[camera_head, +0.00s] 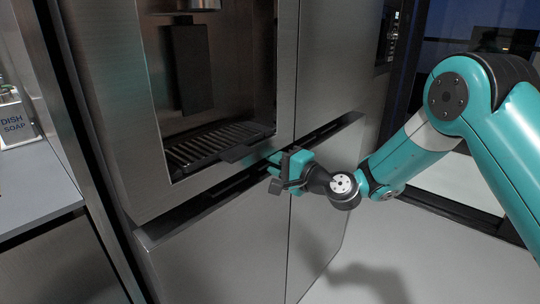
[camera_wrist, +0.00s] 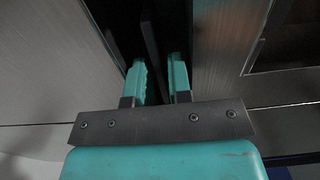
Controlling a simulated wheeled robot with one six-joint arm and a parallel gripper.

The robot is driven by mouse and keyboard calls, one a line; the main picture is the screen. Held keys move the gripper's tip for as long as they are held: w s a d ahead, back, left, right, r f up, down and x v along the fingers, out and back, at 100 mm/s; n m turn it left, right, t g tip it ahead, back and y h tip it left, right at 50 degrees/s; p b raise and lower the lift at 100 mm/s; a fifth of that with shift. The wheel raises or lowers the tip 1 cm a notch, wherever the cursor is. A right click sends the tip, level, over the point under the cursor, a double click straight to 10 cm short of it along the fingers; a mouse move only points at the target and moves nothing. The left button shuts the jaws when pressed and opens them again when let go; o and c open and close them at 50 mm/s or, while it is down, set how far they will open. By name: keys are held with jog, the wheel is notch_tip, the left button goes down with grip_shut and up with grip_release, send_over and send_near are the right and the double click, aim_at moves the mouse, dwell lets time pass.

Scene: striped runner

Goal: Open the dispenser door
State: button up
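The dispenser door (camera_head: 115,110) is a brushed-steel panel with a recessed dispenser bay in it. It looks closed or nearly so. A slatted drip tray (camera_head: 205,143) lies in the bay. My gripper (camera_head: 277,170) is by the door's lower right corner, over the dark gap below it. In the wrist view my gripper's teal fingers (camera_wrist: 157,82) stand apart, with a thin dark bar (camera_wrist: 153,45) between and beyond them. Contact with that bar cannot be told. Steel panels flank the dark gap there.
Lower steel panels (camera_head: 220,250) sit under the door, with a dark ledge along their top. A grey shelf (camera_head: 40,180) with a dish soap box (camera_head: 15,122) stands at the left. Pale floor (camera_head: 420,255) is clear at lower right.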

jog(key=shift+x, duration=0.8)
grip_shut()
jog(key=shift+d, duration=0.1)
